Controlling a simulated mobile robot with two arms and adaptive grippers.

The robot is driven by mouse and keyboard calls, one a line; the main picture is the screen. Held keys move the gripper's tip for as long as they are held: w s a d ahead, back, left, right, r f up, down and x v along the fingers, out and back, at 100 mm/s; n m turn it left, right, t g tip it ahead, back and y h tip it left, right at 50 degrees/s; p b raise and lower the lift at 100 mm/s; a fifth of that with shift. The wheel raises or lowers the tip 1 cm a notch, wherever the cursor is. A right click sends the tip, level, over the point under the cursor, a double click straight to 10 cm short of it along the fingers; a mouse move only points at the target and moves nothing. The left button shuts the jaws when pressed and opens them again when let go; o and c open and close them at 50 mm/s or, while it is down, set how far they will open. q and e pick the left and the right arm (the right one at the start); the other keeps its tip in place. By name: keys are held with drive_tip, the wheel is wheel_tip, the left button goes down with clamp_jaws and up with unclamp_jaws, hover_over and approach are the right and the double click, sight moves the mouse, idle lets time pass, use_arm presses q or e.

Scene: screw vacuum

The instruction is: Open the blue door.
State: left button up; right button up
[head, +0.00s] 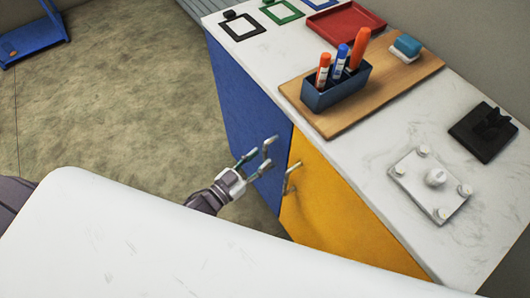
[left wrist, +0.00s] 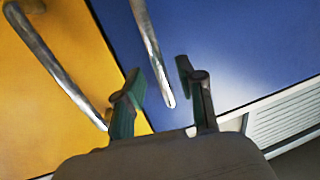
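The blue door (head: 240,115) is the left door of the white-topped cabinet and looks shut, flush with the yellow door beside it. It also fills the upper right of the left wrist view (left wrist: 240,50). My left gripper (head: 262,158) is in front of the blue door near the seam. In the left wrist view my left gripper (left wrist: 163,92) is open. The lower end of the blue door's metal handle (left wrist: 150,45) shows between its fingers, with gaps on both sides. Whether the handle is deep between the fingers is unclear. My right gripper is not in view.
The yellow door (head: 325,205) has its own handle (head: 290,178), close right of my left gripper. The worktop holds a wooden board (head: 400,75) with a pen holder (head: 335,88), a red tray (head: 345,22) and a white plate (head: 430,185).

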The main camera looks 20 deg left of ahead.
use_arm(q)
drive_tip(key=shift+x, duration=1.5)
clamp_jaws()
